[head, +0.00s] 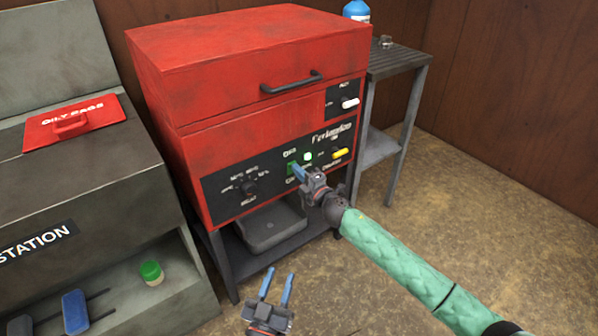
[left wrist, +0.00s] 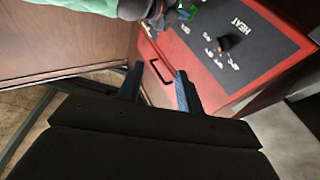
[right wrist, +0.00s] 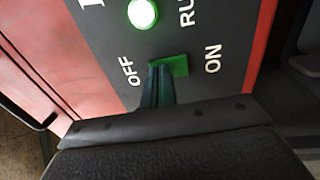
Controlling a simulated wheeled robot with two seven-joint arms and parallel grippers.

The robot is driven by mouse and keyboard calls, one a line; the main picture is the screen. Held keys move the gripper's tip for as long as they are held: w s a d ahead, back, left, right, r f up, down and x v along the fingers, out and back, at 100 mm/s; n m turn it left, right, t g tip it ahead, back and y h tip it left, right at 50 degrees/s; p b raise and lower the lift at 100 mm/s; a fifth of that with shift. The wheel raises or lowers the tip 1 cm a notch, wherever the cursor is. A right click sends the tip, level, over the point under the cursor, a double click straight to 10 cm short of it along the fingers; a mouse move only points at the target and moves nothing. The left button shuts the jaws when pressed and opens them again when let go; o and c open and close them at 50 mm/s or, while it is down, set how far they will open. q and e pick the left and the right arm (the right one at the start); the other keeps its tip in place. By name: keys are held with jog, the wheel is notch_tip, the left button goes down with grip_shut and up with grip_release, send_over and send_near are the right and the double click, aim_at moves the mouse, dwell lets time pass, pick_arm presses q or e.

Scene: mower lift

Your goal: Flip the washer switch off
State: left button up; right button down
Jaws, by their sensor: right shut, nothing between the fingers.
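The washer is a red machine (head: 250,130) with a black control panel. Its green switch (right wrist: 172,66) sits between the words OFF and ON in the right wrist view, and shows in the head view (head: 291,168). A round green light (right wrist: 142,13) beside RUN is lit. My right gripper (right wrist: 158,86) is shut and empty, with its fingertips at the switch's OFF side, touching or nearly so. It partly hides the switch in the head view (head: 298,173). My left gripper (head: 276,285) is open and empty, low in front of the washer.
A grey tray (head: 268,228) sits below. A grey station (head: 75,185) stands left and a metal side table (head: 395,62) right. The floor in front at right is free.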

pick_arm(q)
notch_tip(320, 180, down, 12)
jog(key=s+g+y+p, duration=0.1)
jog(key=g, duration=0.3)
jog(key=shift+s+d+r+g+p, duration=0.15)
jog(key=shift+s+r+g+p, duration=0.15)
jog(key=shift+s+p, duration=0.1)
pick_arm(e)
jog(key=shift+w+r, duration=0.15)
jog(key=shift+r, duration=0.05)
pick_arm(q)
jog(key=shift+f, duration=0.15)
